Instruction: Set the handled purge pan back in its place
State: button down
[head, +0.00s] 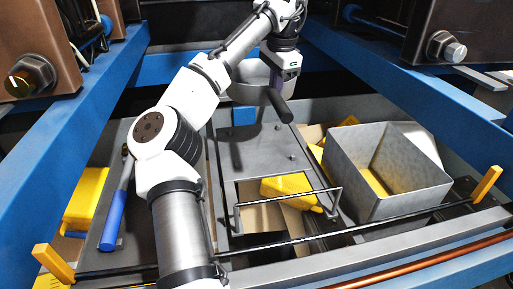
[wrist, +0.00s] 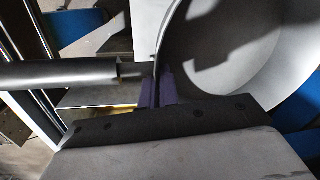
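The purge pan is a round grey pan (head: 245,92) with a dark handle (head: 280,107), in the upper middle of the head view. My gripper (head: 275,86) is at the pan's near rim, beside the handle. In the wrist view the pan (wrist: 228,50) fills the upper right and its handle (wrist: 60,74) points left. The purple fingers of my gripper (wrist: 158,87) are on both sides of the thin rim, closed on it. The pan appears to be above the grey panel (head: 255,150); any contact below it is hidden.
A grey open bin (head: 375,190) stands right of the panel. A yellow can (head: 290,190) shows by a cut-out with a wire handle (head: 285,212). A blue-handled tool (head: 112,220) lies left. Blue beams (head: 55,150) and a black rod (head: 320,237) frame the area.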

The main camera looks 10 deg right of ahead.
dwell(0.3)
jog(key=shift+f+p, duration=0.95)
jog(key=shift+f, duration=8.8)
jog(key=shift+f, duration=0.15)
jog(key=c, duration=1.7)
grip_release()
jog(key=shift+f+b, duration=0.2)
jog(key=shift+b, duration=0.4)
